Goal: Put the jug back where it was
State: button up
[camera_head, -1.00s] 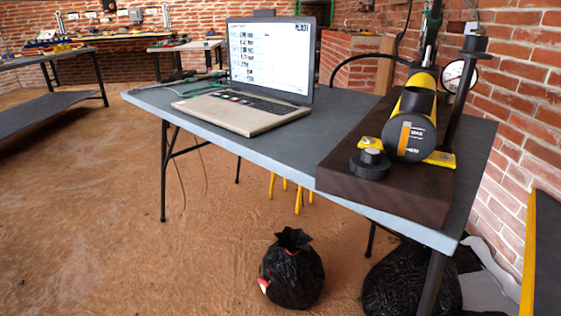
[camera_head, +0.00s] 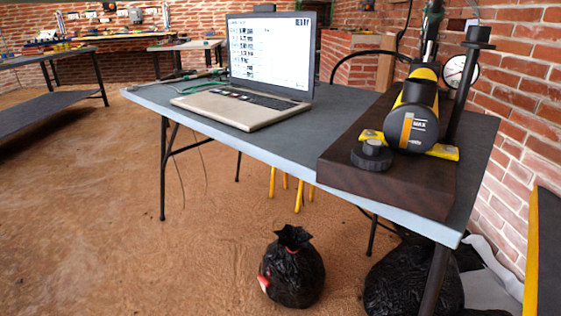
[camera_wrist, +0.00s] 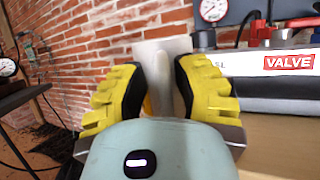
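In the wrist view, my gripper (camera_wrist: 163,85) has yellow ribbed fingers with black inner pads. Between them is a pale whitish piece with a narrow upright ridge, which looks like the jug (camera_wrist: 163,50) and its handle. The fingers appear closed on that ridge. The fingers and the teal gripper body hide most of the jug, so its full shape and contents cannot be told. The head view shows neither my gripper nor a clear jug.
In the wrist view, a wooden surface (camera_wrist: 275,140) holds a grey-white device labelled VALVE (camera_wrist: 290,63) to the right. The head view shows a table (camera_head: 230,130) with a laptop (camera_head: 265,70) and a yellow-black device (camera_head: 412,125). Black bags (camera_head: 292,270) lie on the floor.

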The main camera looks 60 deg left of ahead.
jog(key=shift+o, duration=0.3)
jog(key=shift+r, duration=0.1)
jog(key=p+v, duration=0.1)
jog(key=v, duration=1.1)
jog(key=shift+p, duration=0.35)
